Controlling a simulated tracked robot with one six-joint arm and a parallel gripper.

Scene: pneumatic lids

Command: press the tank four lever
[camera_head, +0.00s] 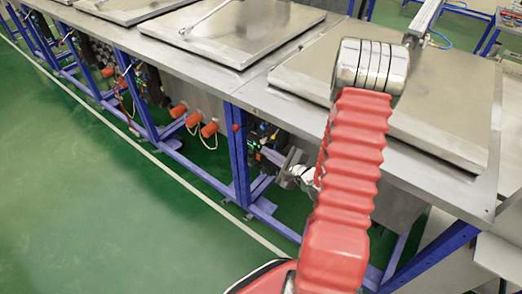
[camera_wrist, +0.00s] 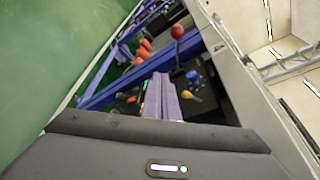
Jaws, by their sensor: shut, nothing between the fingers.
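My gripper (camera_wrist: 160,80) is shut and empty, its fingers together at the lower middle of the wrist view. Just beyond and up to the right, a lever with a red ball knob (camera_wrist: 177,32) stands out from the tank's front under the metal top. The fingertips appear apart from the knob. No label shows, so I cannot tell whether this is the tank four lever. In the head view a flat metal lid (camera_head: 440,100) lies closed on the nearest tank, partly behind my red arm. My arm hides most of the front below it there.
A blue knob (camera_wrist: 192,75) and a yellow knob (camera_wrist: 191,97) sit close to the fingers. Blue frame legs (camera_head: 240,160) and orange cylinders (camera_head: 209,130) line the tank fronts. The green floor (camera_head: 90,200) to the left is clear.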

